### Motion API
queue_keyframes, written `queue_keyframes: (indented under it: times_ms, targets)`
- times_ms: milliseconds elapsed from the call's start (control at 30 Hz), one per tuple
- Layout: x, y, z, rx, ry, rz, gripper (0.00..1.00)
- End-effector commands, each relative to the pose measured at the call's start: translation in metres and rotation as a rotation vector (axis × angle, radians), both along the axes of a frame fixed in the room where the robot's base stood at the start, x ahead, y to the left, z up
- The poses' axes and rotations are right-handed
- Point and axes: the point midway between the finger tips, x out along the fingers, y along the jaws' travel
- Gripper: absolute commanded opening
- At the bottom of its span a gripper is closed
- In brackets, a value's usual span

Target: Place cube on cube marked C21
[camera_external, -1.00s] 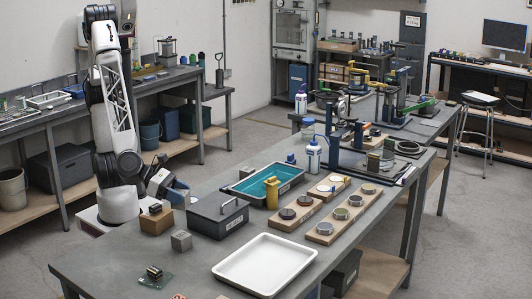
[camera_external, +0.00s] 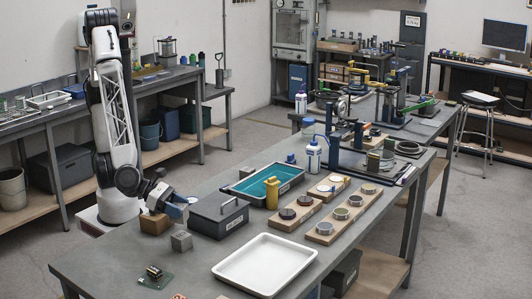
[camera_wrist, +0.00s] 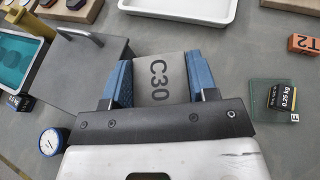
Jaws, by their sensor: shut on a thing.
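A grey lidded box with a handle (camera_external: 219,214) stands close to the right of my gripper. A wooden block (camera_external: 154,224) is on the left. An orange T2 block (camera_wrist: 304,44) shows in the wrist view.

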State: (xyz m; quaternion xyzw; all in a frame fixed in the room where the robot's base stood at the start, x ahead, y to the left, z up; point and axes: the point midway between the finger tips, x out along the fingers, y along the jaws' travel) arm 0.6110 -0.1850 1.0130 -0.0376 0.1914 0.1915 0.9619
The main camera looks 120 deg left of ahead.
Motion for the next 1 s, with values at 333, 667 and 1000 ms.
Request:
queue_keyframes:
  times_ms: [333,667,1000]
  targets:
    - [0.000,0.000,-0.015,-0.001,-0.001,-0.001,0.21]
    - [0.000,0.000,-0.025,0.000,0.001,0.000,0.21]
    - [0.000,0.000,-0.053,0.000,0.000,0.000,0.21]
